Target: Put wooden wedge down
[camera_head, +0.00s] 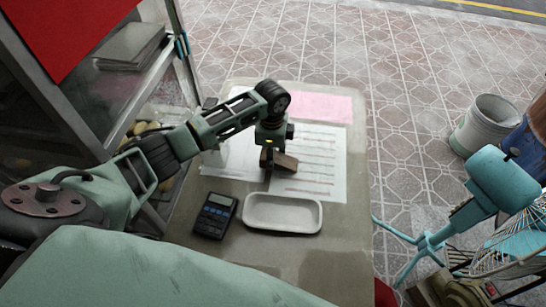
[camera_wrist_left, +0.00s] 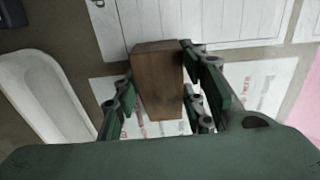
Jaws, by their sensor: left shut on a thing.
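A brown wooden wedge (camera_wrist_left: 158,85) is between the fingers of my left gripper (camera_wrist_left: 160,100) in the left wrist view. In the head view the wedge (camera_head: 284,163) shows at the tip of my left gripper (camera_head: 270,158), over the printed sheets on the table (camera_head: 275,262). The left gripper is shut on the wedge. I cannot tell whether the wedge touches the paper. My right gripper is in neither view.
A white tray (camera_head: 283,226) lies just in front of the wedge, with a dark calculator (camera_head: 214,215) to its left. A pink sheet (camera_head: 322,106) lies at the back. A teal fan (camera_head: 500,180) and a white bucket (camera_head: 487,124) stand right of the table. A shelf (camera_head: 150,85) stands left.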

